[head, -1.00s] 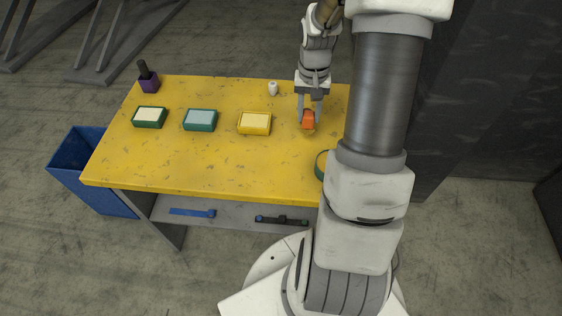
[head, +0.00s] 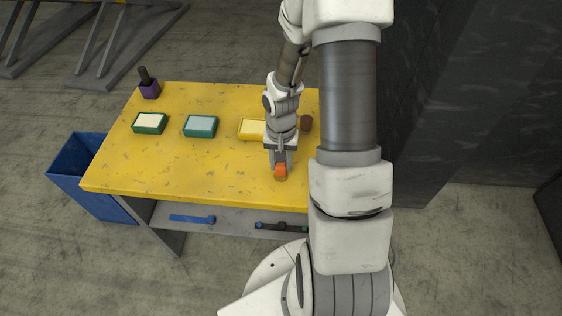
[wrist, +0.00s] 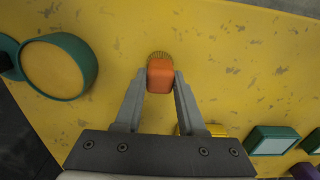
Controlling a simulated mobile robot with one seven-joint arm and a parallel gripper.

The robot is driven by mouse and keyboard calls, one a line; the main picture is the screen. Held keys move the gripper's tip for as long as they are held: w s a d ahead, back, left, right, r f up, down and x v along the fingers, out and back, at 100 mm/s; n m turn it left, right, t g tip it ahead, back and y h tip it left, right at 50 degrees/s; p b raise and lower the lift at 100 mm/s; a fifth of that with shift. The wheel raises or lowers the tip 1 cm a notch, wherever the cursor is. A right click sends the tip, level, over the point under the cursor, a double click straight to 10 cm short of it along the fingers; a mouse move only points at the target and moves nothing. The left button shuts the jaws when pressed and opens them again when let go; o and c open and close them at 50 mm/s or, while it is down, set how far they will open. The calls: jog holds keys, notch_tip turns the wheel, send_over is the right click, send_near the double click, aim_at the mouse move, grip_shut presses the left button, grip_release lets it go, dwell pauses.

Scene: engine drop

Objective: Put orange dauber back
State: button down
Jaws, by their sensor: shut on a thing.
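My gripper (head: 280,166) is shut on the orange dauber (head: 280,173) over the front right part of the yellow table (head: 150,170). In the wrist view the dauber (wrist: 160,77) sits between the two fingertips, with tan bristles showing past its far end. I cannot tell whether the bristles touch the table. A brown round thing (head: 306,123) stands behind and right of my gripper.
A yellow pad box (head: 250,129), partly behind my arm, a teal pad box (head: 200,126) and a green pad box (head: 149,123) stand in a row. A purple holder (head: 150,91) with a dark handle is at the back left. The front left tabletop is clear. A blue bin (head: 75,170) stands beside the table.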

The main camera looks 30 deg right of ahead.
jog(key=shift+f, duration=0.15)
jog(key=c, duration=0.5)
grip_release()
jog(key=shift+f, duration=0.1)
notch_tip(320, 180, up, 18)
jog(key=shift+d+f+p, duration=0.2)
jog(key=shift+d+p, duration=0.1)
jog(key=shift+s+r, duration=0.1)
